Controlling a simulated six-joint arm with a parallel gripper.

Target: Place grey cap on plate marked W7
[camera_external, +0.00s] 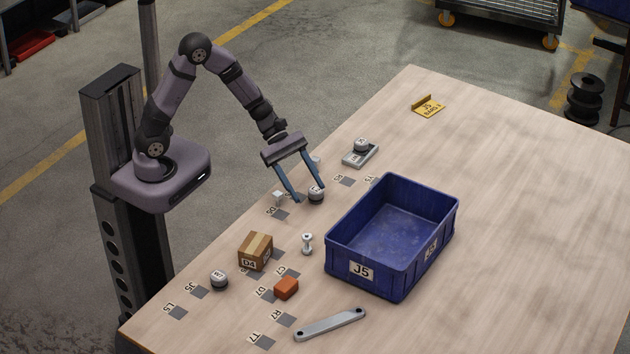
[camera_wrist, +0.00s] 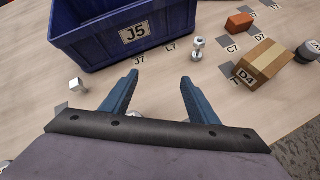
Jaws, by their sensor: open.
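Several rounded grey caps with pale labels are in the external view. One cap (camera_external: 316,194) is close to my fingertips, one (camera_external: 219,279) stands at the front left, and one (camera_external: 361,146) sits on a small grey tray (camera_external: 358,158). Their labels are too small to read surely. My gripper (camera_external: 309,194) is open, its blue fingers pointing down around or just above the nearest cap; I cannot tell which. In the wrist view the open fingers (camera_wrist: 159,78) show, with part of a round grey thing (camera_wrist: 136,114) beside the left finger. I cannot make out a W7 marking.
A blue bin (camera_external: 352,268) marked J5 stands right of my gripper. A cardboard box (camera_external: 255,251), orange block (camera_external: 286,288), metal spool-shaped piece (camera_external: 307,243) and grey bar (camera_external: 330,324) lie in front. Dark labelled squares dot the table. A yellow bracket (camera_external: 427,107) stands at the back; the right side is clear.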

